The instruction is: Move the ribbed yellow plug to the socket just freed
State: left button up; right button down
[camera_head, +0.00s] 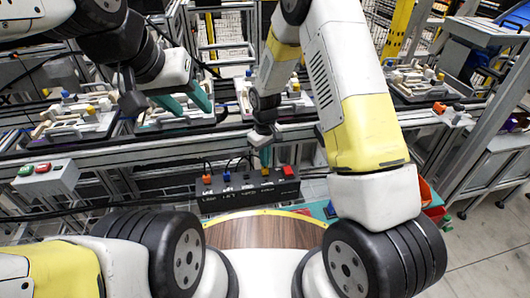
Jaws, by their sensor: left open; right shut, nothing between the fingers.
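A black socket box (232,198) lies below the conveyor rail, with several coloured plugs along its top. The yellow plug (265,172) stands in its right half; its ribs are too small to make out. An orange plug (206,179) and a blue plug (226,177) stand to its left, and a red plug (288,171) to its right. Between blue and yellow I see no coloured plug. My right gripper (265,157) points down just above the yellow plug, shut and empty; whether it touches is unclear. My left gripper (187,104) is open and empty, up and left over the conveyor.
Trays with parts, such as one on the left (75,127) and one at right (420,84), stand along the conveyor. A grey button box (47,177) is at left. Thin cables rise behind the plugs. A round wooden top (262,232) lies in front of the box.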

jog(key=shift+f, duration=0.9)
dwell(0.9)
jog(key=shift+r, duration=3.5)
jog(key=shift+r, duration=0.1)
